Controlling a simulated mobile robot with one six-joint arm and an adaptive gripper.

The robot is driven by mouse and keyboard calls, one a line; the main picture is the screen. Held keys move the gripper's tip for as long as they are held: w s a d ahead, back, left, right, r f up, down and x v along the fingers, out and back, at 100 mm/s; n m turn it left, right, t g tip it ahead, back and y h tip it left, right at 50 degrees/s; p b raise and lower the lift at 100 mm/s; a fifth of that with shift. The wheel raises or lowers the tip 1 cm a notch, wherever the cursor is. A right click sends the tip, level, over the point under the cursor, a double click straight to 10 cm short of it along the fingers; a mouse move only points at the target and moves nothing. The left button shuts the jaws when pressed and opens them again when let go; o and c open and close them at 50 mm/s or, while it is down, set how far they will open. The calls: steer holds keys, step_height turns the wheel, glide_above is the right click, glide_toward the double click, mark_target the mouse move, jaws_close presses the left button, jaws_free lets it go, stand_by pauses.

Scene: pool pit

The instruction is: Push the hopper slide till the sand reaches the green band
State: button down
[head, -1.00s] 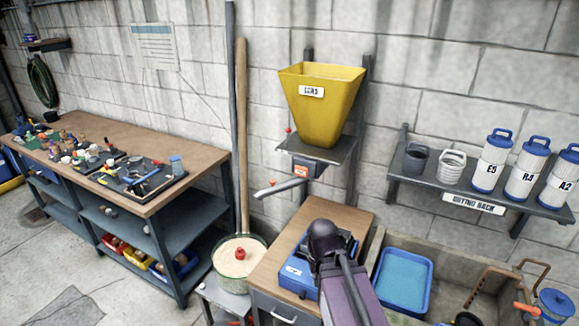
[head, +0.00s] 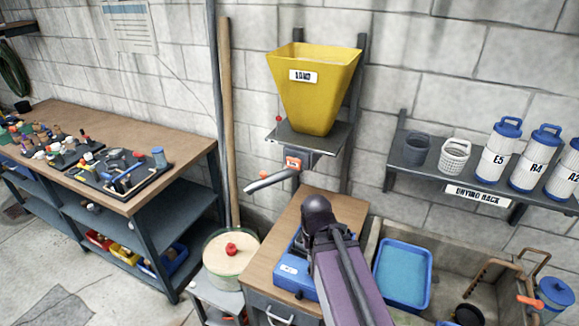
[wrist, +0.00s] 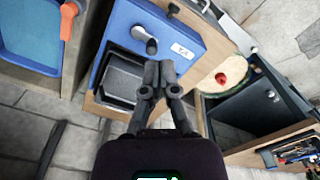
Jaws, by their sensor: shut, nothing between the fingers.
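The yellow hopper (head: 315,85) stands on a grey wall shelf, with a label on its front. Under the shelf is an orange-marked block (head: 293,163), with a grey spout (head: 268,181) sloping down to the left. I cannot clearly make out the slide. Below the spout end stands a round tub with a pale top (head: 218,258), a red knob and a greenish rim; it also shows in the wrist view (wrist: 208,88). I cannot tell sand from lid there. My gripper (wrist: 158,72) is shut and empty, over the blue box, apart from the hopper. My arm hides it in the head view.
The blue box (head: 290,268) sits on a wooden-topped cabinet (head: 275,235) below the hopper. A blue tray (head: 403,270) lies to the right. The drying rack (head: 410,180) holds canisters. A cluttered workbench (head: 150,135) is at left. Tall poles (head: 228,120) stand beside the tub.

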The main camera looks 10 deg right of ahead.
mark_target(293, 162)
steer(key=w+d+n+t+h+b, duration=0.2)
steer(key=w+n+t+h+b, duration=0.5)
steer(key=w+n, duration=0.65)
steer(key=w+a+r+n+t+h+b, duration=0.1)
steer(key=w+a+r+n+t+b, duration=0.1)
steer(key=n, duration=0.6)
steer(key=w+a+r+n+t+h+b, duration=0.2)
steer(key=w+a+r+n+t, duration=0.2)
steer(key=w+a+n+t, duration=0.2)
steer(key=shift+w+a+r+n+b, duration=0.4)
steer(key=shift+w+a+n, duration=0.45)
steer(key=shift+w+a, duration=0.3)
steer(key=shift+w+d, duration=0.15)
steer(key=x, duration=1.4)
